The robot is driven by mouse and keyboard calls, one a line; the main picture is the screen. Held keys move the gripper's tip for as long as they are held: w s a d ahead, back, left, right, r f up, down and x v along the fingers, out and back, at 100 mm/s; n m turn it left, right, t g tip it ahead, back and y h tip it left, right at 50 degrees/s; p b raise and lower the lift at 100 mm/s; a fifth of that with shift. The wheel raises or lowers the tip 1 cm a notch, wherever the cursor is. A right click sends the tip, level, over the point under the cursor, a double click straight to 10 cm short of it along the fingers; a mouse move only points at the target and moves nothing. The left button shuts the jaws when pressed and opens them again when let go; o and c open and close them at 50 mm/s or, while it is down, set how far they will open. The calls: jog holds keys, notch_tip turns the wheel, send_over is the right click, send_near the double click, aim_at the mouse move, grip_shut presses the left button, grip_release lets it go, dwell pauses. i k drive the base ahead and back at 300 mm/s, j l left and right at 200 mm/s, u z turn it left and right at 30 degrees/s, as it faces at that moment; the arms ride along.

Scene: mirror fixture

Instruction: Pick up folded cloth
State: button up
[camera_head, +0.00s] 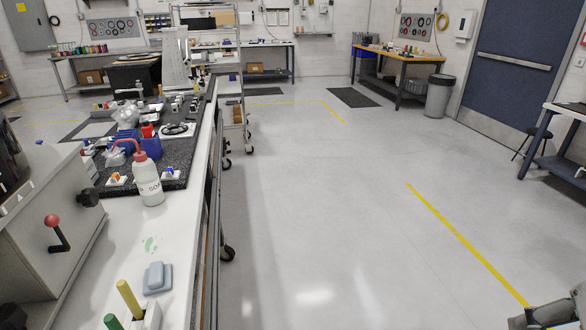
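A small blue-grey folded cloth (157,278) lies on the white bench top near its right edge, at the lower left of the head view. Part of my arm, apparently with my gripper (545,318), shows at the bottom right corner, cut off by the frame. It is over the floor, far to the right of the cloth and not touching it. Its fingers cannot be made out clearly, so I cannot tell whether it is open or shut.
A white bottle with a red spout (151,188) stands behind the cloth, beyond a green smear (150,244). A yellow-handled tool (129,298) stands in front of it. A grey machine with a red-knobbed lever (55,230) is left. The floor right of the bench is clear.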

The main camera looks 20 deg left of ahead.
aim_at(157, 277)
jog(key=i+u, duration=0.1)
jog(key=i, duration=0.85)
jog(key=i+l+u, duration=0.1)
jog(key=i, duration=0.85)
jog(key=i+l+u, duration=0.15)
jog(key=u, duration=1.5)
